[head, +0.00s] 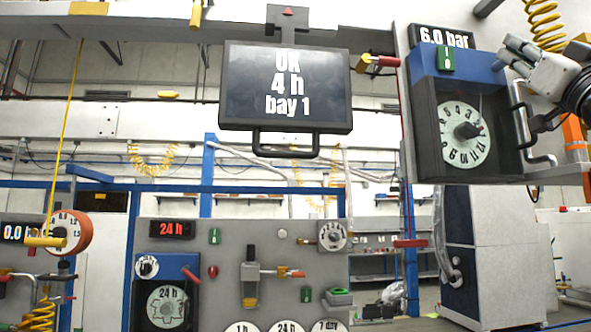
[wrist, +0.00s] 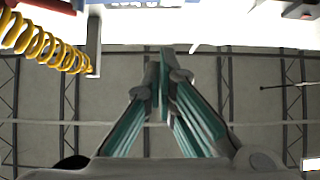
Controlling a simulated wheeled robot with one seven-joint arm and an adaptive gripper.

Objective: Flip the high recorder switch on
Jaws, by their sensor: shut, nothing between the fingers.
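The high recorder (head: 428,95), a blue and black box with a round white numbered dial (head: 464,134), hangs on the panel at the upper right of the head view. A small green switch (head: 446,59) with white marks sits at its top, below the "6.0 bar" display. Its on or off position is too small to tell. My gripper (head: 508,52) is right of the switch, near the recorder's upper right corner and apart from the switch. In the wrist view its fingers (wrist: 164,65) are shut and empty; the switch cannot be made out there.
A bent grey handle (head: 520,115) stands at the recorder's right side, below my gripper. A yellow coiled hose (head: 545,25) hangs behind the gripper; a yellow coil also shows in the wrist view (wrist: 45,42). A screen (head: 286,88) hangs left. A lower panel carries another recorder (head: 182,268).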

